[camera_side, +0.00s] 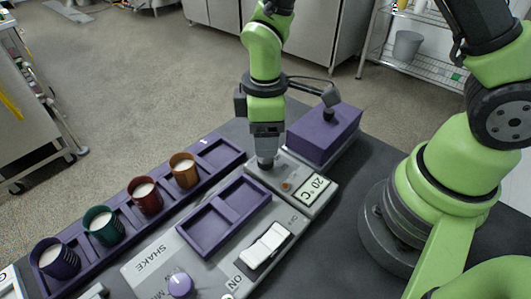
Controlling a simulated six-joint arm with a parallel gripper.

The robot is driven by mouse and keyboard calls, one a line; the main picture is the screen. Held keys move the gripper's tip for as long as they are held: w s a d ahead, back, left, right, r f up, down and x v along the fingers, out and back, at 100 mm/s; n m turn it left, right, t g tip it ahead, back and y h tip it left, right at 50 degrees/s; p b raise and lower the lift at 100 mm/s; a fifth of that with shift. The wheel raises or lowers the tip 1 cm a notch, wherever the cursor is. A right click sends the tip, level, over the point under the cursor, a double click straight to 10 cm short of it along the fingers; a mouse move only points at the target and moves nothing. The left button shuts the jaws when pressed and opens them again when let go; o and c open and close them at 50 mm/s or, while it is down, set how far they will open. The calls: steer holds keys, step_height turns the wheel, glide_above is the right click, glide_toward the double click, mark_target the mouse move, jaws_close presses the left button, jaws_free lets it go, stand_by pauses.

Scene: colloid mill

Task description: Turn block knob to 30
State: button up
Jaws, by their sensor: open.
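My gripper (266,160) points down over the grey control panel (254,179), just left of the display. Its fingertips are low over the panel, and a knob under them cannot be made out. I cannot tell whether they touch anything. The display (315,189) reads 20 °C. A small orange light or button (286,186) sits between the gripper and the display. The purple block (325,135) stands behind the display, at the right end of the device.
A purple rack (215,152) holds several coloured cups on the left. An empty purple two-bay tray (224,213), a white rocker switch (267,245) and a purple knob (180,285) near the SHAKE lettering lie in front. Bare dark table (345,220) lies right of the device.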

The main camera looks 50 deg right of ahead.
mark_target(265, 163)
step_height(265, 163, down, 6)
steer(key=shift+r, duration=0.1)
steer(key=c, duration=0.9)
steer(key=shift+m, duration=0.4)
steer(key=m, duration=0.3)
steer(key=shift+m, duration=0.3)
steer(key=shift+s+m, duration=0.1)
steer(key=shift+m, duration=2.1)
